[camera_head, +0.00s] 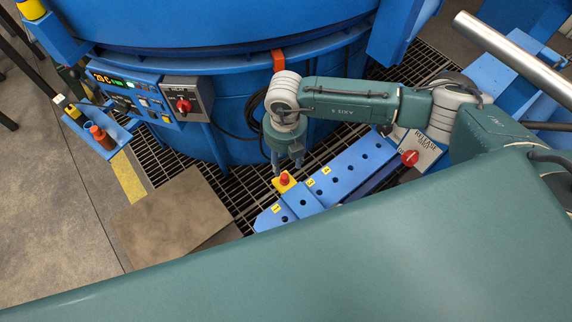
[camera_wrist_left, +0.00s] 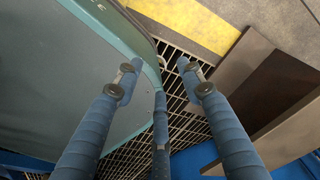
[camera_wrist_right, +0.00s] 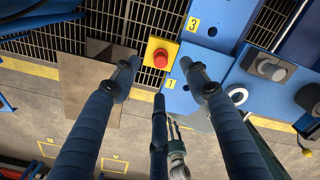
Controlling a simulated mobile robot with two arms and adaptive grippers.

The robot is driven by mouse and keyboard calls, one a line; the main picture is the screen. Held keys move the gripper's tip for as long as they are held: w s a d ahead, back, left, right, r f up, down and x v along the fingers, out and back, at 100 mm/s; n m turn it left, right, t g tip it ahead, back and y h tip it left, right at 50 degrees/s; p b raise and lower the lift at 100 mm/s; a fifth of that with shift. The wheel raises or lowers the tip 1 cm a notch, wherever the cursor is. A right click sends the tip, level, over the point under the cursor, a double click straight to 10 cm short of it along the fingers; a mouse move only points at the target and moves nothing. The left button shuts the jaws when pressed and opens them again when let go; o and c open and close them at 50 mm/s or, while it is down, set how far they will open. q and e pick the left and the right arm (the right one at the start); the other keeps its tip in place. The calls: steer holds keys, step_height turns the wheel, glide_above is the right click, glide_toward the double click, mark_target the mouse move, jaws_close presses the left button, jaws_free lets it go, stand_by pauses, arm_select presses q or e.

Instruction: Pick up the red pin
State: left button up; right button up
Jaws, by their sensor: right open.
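The red pin (camera_head: 284,179) stands on a small yellow plate (camera_head: 290,187) at the edge of the blue rail (camera_head: 345,177) with numbered holes. In the right wrist view the round red top of the pin (camera_wrist_right: 160,59) shows just beyond my fingertips, on its yellow plate (camera_wrist_right: 153,43). My right gripper (camera_head: 287,168) points down just above the pin. It also shows in the right wrist view (camera_wrist_right: 161,88) with its fingers spread and nothing between them. My left gripper (camera_wrist_left: 160,80) shows only in its wrist view, fingers spread and empty, over floor grating.
The blue furnace (camera_head: 235,115) stands behind the rail, with a control panel (camera_head: 125,92) and a grey box with a red knob (camera_head: 183,104). A release panel with another red knob (camera_head: 410,157) is at the rail's right end. Floor grating (camera_head: 239,187) lies between.

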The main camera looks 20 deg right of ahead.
mark_target(284, 176)
steer(key=f, duration=0.1)
steer(key=s+f, duration=0.1)
steer(key=f, duration=0.1)
steer(key=shift+a+f, duration=0.1)
steer(key=shift+f, duration=0.2)
steer(key=shift+w+f, duration=0.1)
steer(key=shift+f, duration=0.2)
step_height(284, 176, down, 4)
steer(key=shift+w+a+f+p, duration=0.1)
steer(key=shift+a+f+p, duration=0.1)
steer(key=shift+p, duration=0.15)
steer(key=shift+f, duration=0.4)
steer(key=c, duration=0.8)
jaws_close()
arm_select(q)
steer(key=shift+g, duration=0.3)
steer(key=s, duration=0.4)
steer(key=shift+a+r, duration=0.3)
